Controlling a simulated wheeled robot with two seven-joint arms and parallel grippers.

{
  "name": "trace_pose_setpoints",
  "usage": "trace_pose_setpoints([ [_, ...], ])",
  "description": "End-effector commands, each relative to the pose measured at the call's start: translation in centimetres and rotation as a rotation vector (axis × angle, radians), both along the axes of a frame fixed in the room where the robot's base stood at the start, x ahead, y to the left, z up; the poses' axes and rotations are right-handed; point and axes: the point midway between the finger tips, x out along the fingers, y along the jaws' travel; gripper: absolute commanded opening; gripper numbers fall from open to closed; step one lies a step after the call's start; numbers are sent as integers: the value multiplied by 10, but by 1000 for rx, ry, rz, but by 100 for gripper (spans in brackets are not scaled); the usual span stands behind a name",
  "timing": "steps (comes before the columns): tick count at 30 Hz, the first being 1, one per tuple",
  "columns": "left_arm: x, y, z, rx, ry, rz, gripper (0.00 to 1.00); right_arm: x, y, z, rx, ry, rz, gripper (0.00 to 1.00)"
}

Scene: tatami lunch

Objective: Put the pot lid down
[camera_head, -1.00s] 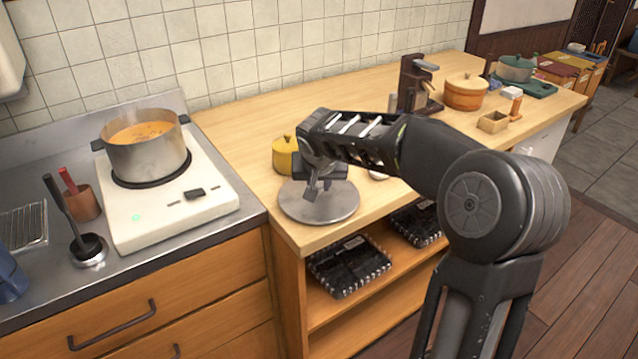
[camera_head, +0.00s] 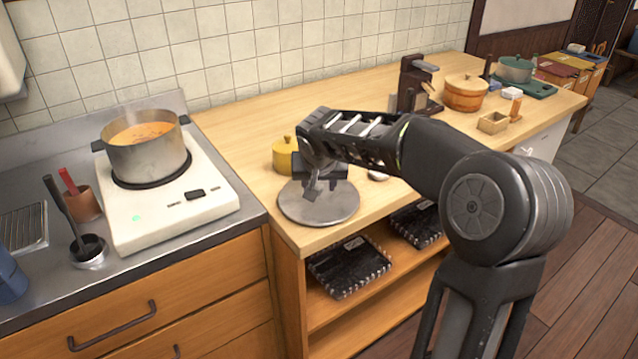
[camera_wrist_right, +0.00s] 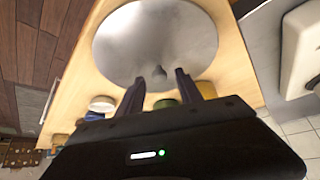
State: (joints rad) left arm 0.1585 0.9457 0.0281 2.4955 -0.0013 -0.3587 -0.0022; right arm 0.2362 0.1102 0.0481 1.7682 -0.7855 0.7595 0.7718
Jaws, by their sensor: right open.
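The pot lid (camera_head: 336,207) is a round grey metal disc lying flat on the wooden counter, near its front left corner. My left gripper is out of view.
A yellow lidded pot (camera_head: 284,155) stands just behind the lid. The white cooker (camera_head: 222,207) is to the left. Black trays (camera_head: 345,268) lie on the shelf below.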

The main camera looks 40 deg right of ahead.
Motion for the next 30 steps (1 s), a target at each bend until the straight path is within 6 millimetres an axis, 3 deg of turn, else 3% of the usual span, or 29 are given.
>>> trace_pose_setpoints([
  [16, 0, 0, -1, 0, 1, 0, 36, -44, 31, 86, 0, -5, 1, 42],
  [21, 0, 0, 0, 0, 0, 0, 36, -51, 35, 97, 1, -2, 1, 42],
  [30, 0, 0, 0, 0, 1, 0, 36, -52, 36, 98, 0, -1, 1, 42],
])
